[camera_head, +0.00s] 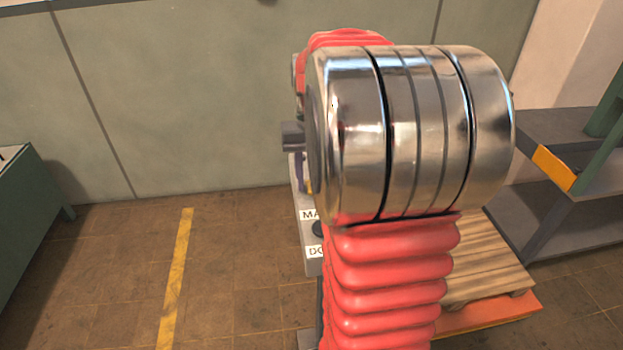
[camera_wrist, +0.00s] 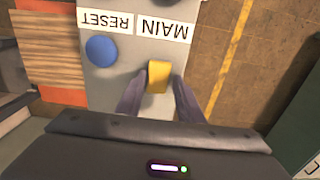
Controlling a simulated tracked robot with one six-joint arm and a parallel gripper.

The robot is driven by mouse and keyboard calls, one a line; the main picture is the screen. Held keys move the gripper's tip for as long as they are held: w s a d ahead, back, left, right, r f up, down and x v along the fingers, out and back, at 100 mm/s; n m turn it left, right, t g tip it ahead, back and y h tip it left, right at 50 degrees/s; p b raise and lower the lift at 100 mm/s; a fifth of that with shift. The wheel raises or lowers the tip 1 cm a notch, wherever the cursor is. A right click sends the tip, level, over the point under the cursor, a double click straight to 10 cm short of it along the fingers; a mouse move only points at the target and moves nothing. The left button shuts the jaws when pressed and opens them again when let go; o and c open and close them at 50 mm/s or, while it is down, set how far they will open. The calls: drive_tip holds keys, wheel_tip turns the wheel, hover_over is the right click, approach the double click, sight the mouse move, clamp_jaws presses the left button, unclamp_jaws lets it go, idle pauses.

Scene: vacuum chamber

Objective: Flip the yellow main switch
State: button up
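The yellow main switch (camera_wrist: 158,77) stands on a grey panel (camera_wrist: 122,82), below the upside-down MAIN label (camera_wrist: 166,28) in the wrist view. My gripper (camera_wrist: 160,79) is over the panel with its two dark fingers apart, one on each side of the switch. Narrow gaps seem to show between fingers and switch, so contact cannot be told. In the head view my arm hides most of the panel (camera_head: 313,264); only a sliver of my gripper (camera_head: 299,172) shows at its left.
A round blue button (camera_wrist: 101,49) sits beside the switch under the RESET label (camera_wrist: 106,20). In the head view a wooden pallet (camera_head: 485,262) lies behind the panel, a shelf rack (camera_head: 570,130) stands right, and a green bench (camera_head: 30,205) left. Floor at left is clear.

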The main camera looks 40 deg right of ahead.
drive_tip(key=shift+o, duration=1.2)
wheel_tip(320, 180, up, 14)
drive_tip(key=shift+f, duration=0.15)
drive_tip(key=shift+w+d, duration=0.1)
drive_tip(key=shift+d, duration=0.05)
